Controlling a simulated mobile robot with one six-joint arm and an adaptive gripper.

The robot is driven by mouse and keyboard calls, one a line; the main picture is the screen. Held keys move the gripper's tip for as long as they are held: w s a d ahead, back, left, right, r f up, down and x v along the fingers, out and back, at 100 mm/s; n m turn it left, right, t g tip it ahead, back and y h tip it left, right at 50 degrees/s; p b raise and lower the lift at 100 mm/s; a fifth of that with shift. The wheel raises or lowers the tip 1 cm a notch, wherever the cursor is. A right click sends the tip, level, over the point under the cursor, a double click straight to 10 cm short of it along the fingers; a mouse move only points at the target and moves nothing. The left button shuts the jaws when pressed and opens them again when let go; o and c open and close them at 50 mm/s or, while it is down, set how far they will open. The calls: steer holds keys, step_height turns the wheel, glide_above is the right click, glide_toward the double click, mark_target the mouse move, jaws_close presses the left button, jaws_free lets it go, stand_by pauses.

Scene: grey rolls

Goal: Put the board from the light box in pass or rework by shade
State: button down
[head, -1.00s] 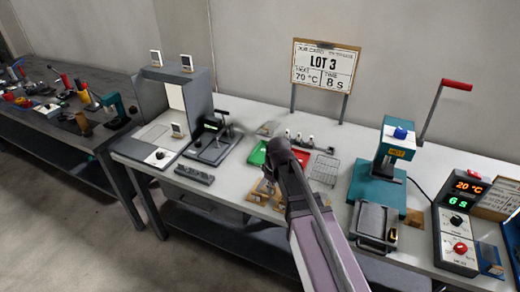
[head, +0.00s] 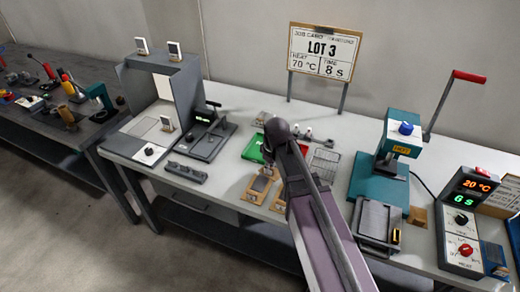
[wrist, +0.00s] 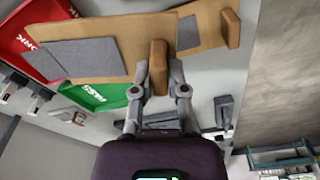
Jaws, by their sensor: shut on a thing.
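In the wrist view my gripper (wrist: 159,76) is shut on the brown block handle of a tan board (wrist: 108,66). The board carries a grey patch (wrist: 75,58). A second tan board (wrist: 208,20) with its own grey patch and block lies beyond it. The green PASS tray (wrist: 98,97) and the red REWORK tray (wrist: 28,45) show partly behind the held board. In the head view the green tray (head: 252,151) shows left of my arm, which hides my gripper and most of the red tray. The grey light box (head: 192,82) stands at the left, with no board visible in it.
Tan boards (head: 262,186) lie at the bench front. A black-based device (head: 203,142) stands right of the light box. A wire rack (head: 325,162), teal press (head: 380,182) and control box (head: 462,222) are to the right. A LOT 3 sign (head: 323,53) stands behind.

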steer(key=shift+a, duration=0.1)
steer(key=a+n, duration=0.1)
steer(key=a, duration=0.2)
steer(key=a+n, duration=0.1)
steer(key=a, duration=0.1)
steer(key=a+f+n+b, duration=0.1)
steer(key=a, duration=0.2)
steer(key=shift+s+a+f+n, duration=0.1)
steer(key=shift+s+a+n, duration=0.15)
steer(key=shift+a+n, duration=0.15)
steer(key=shift+d, duration=0.1)
steer(key=shift+w, duration=0.1)
steer(key=b, duration=0.2)
glide_above(255, 156)
steer(key=s, duration=0.2)
steer(key=shift+w+d+f, duration=0.15)
steer(key=shift+w+f, duration=0.05)
steer(key=shift+f, duration=0.5)
steer(key=shift+w+d, duration=0.1)
steer(key=shift+w, duration=0.55)
step_height(255, 156, down, 4)
steer(key=b, duration=0.3)
steer(key=shift+r, duration=0.15)
